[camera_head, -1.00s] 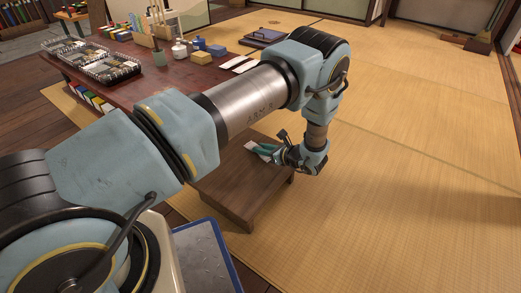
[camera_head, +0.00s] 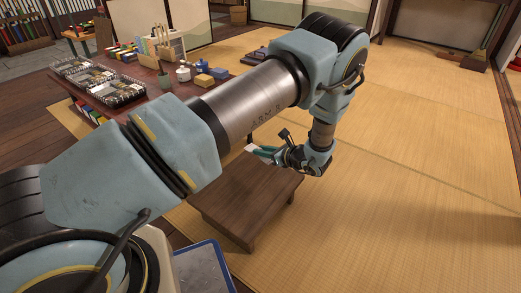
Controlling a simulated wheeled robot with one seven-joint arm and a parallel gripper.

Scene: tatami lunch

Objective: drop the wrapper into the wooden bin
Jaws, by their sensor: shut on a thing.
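My gripper (camera_head: 268,151) is shut on a small pale piece, which looks like the wrapper (camera_head: 251,148). It holds the piece above the far side of a low wooden table (camera_head: 245,199). The jaws hide part of the wrapper, and its shape is too small to make out. A small brown container (camera_head: 238,14) stands far back at the top of the view, by the sliding panels. It may be the wooden bin, but I cannot tell its material or see inside it.
A long dark-red table (camera_head: 137,107) at the left bears black trays (camera_head: 100,80), blocks and small pots, partly behind my arm. Bare tatami (camera_head: 400,190) lies open to the right and behind. A blue-rimmed tray (camera_head: 205,270) is close at the bottom.

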